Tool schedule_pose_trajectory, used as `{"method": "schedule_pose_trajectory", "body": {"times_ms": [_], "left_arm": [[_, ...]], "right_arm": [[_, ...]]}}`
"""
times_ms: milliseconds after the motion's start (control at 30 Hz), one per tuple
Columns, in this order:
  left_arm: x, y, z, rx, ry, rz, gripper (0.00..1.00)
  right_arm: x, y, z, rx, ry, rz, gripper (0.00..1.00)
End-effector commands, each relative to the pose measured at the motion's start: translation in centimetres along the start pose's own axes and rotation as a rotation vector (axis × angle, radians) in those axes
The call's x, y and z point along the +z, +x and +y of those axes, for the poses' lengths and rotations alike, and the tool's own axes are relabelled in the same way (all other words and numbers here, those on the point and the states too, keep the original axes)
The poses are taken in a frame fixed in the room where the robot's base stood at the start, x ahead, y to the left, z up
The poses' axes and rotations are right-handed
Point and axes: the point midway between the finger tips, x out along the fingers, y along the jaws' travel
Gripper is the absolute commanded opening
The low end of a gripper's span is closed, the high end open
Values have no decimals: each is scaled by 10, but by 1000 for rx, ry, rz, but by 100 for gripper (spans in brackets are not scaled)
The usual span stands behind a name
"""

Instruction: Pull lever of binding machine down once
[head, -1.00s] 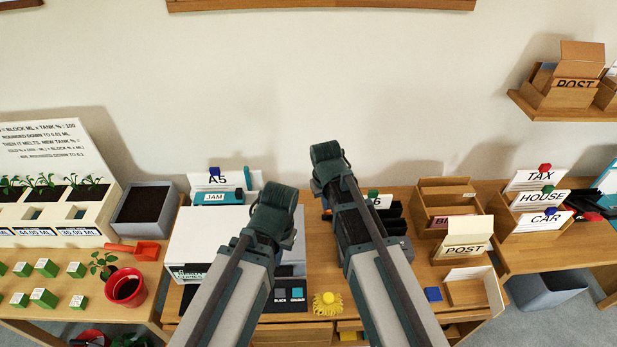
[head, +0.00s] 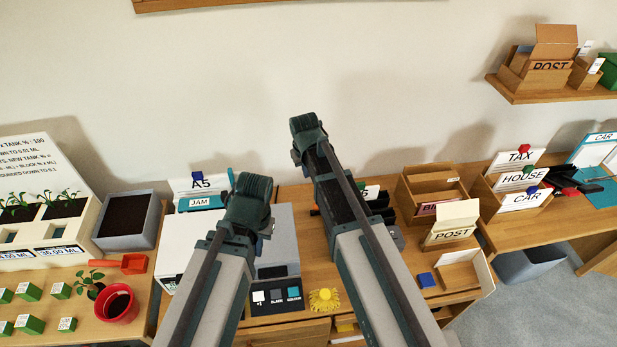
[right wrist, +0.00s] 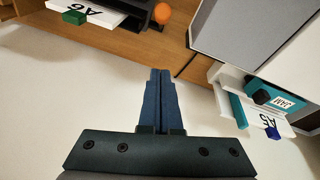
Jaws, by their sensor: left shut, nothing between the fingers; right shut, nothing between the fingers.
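No object is plainly marked as the binding machine. A dark unit (head: 377,196) stands at the back of the middle desk, partly hidden behind my right arm. An orange round knob (right wrist: 161,13) shows beside it in the right wrist view; I cannot tell if it is the lever's end. My right gripper (head: 305,128) is raised in front of the wall; in the right wrist view its fingers (right wrist: 160,76) are shut and empty, apart from everything. My left gripper (head: 248,190) is shut above the printer, with its fingers mostly hidden.
A white and grey printer (head: 283,225) with a JAM label stands left of the dark unit. Wooden boxes, including a POST box (head: 450,236), stand to the right. A yellow tufted object (head: 324,300) lies at the front. Plants and a red pot (head: 118,304) are left.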

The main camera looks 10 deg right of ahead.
Motion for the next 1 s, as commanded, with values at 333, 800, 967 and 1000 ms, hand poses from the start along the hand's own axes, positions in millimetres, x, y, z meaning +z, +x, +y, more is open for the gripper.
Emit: {"method": "schedule_pose_trajectory", "body": {"times_ms": [333, 800, 967, 1000], "left_arm": [[-3, 48, 5, 0, -2, 0, 0], [-6, 101, 10, 0, -2, 0, 0], [-6, 105, 10, 0, -2, 0, 0], [-6, 105, 10, 0, -2, 0, 0]], "right_arm": [[1, 50, -1, 0, 0, 0, 0], [28, 98, 0, 0, 1, 0, 0], [39, 100, 0, 0, 1, 0, 0], [40, 100, 0, 0, 1, 0, 0]]}}
